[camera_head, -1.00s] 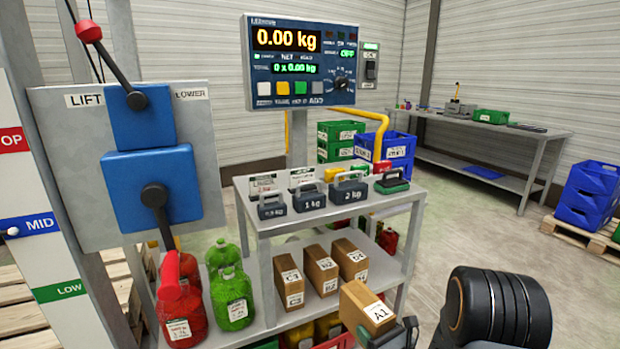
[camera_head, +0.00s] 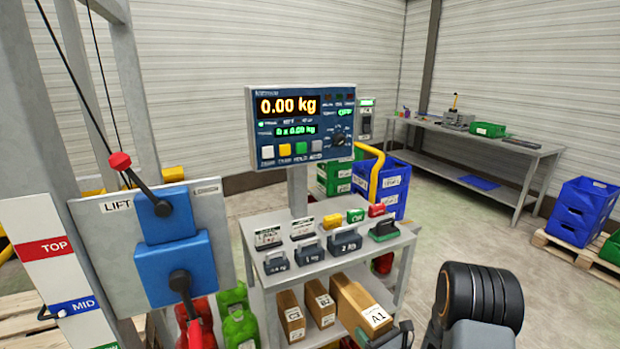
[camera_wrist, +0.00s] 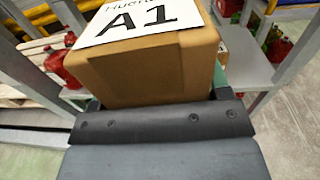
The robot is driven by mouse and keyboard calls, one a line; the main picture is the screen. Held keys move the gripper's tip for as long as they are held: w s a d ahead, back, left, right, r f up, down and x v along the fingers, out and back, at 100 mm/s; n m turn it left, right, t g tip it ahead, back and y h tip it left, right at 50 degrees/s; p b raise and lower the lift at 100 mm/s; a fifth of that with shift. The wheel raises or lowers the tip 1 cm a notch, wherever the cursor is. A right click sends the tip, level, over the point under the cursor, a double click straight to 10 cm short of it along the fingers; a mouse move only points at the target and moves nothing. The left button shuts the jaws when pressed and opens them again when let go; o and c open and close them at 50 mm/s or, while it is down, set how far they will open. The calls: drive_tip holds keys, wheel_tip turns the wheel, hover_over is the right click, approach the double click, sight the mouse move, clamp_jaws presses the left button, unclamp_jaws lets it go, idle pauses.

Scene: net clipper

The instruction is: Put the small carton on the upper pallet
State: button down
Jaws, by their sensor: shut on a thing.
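A small brown carton labelled A1 (camera_head: 376,317) is held by my gripper (camera_head: 392,338) at the bottom of the head view, in front of the scale cart. In the wrist view the carton (camera_wrist: 145,70) fills the upper middle, its white A1 label facing up, with the dark gripper bar (camera_wrist: 160,120) against its near side. The fingertips are mostly hidden. Wooden pallet slats (camera_head: 22,320) show at the lower left behind the lift panel (camera_head: 105,235); I cannot tell whether they belong to the upper pallet.
The cart's top shelf (camera_head: 395,250) holds weights; its lower shelf holds cartons C1 (camera_head: 291,318) and B2 (camera_head: 320,305), close to the held carton. Red and green jugs (camera_head: 233,300) stand left. Blue crates (camera_head: 582,208) sit on a right-hand pallet. Floor (camera_head: 455,240) between is clear.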

sight(375, 318)
drive_tip(key=shift+r+p, duration=2)
drive_tip(key=shift+r, duration=0.25)
drive_tip(key=shift+d, duration=0.15)
